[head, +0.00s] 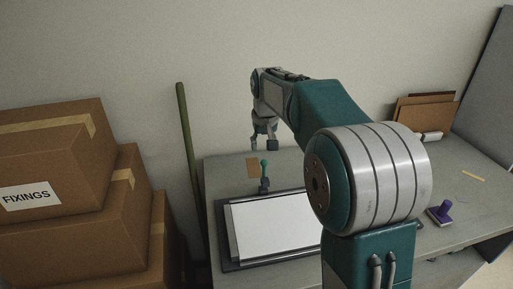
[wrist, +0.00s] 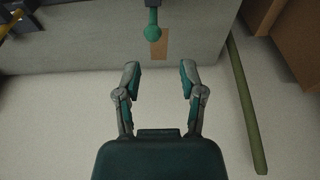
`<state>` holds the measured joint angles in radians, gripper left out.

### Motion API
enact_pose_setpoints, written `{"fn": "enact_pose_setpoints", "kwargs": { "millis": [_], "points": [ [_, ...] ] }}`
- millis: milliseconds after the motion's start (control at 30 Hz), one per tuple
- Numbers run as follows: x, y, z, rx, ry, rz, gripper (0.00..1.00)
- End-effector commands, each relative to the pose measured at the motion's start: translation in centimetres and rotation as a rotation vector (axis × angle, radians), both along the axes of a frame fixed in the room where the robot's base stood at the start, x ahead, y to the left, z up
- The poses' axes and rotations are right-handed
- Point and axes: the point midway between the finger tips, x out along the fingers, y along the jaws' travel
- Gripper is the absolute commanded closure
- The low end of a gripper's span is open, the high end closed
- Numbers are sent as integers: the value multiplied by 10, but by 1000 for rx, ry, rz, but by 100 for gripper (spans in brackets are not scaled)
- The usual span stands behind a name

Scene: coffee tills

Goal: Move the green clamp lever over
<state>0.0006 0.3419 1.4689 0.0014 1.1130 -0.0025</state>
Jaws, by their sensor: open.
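The block is at the back edge of a dark board (head: 228,267) that bears a white sheet (head: 275,229). My gripper (head: 264,143) is open and empty, above and behind the lever in the head view. Both fingers show apart in the wrist view (wrist: 160,80). Nothing touches the lever.
A brown patch (head: 252,168) lies beside the lever on the grey table (head: 222,184). A purple-handled stamp (head: 440,211) and a brown file holder (head: 425,115) are at the right. A green pole (head: 188,150) leans by the table's left side, near stacked cartons (head: 60,155).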

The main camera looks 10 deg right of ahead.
Motion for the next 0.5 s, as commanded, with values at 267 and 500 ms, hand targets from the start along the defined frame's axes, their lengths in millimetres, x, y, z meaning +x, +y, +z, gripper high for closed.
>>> {"fn": "enact_pose_setpoints", "kwargs": {
  "millis": [267,500],
  "points": [
    [5,-5,-21,4,2,-2,49],
    [11,1,-51,-2,2,-1,49]
  ]
}}
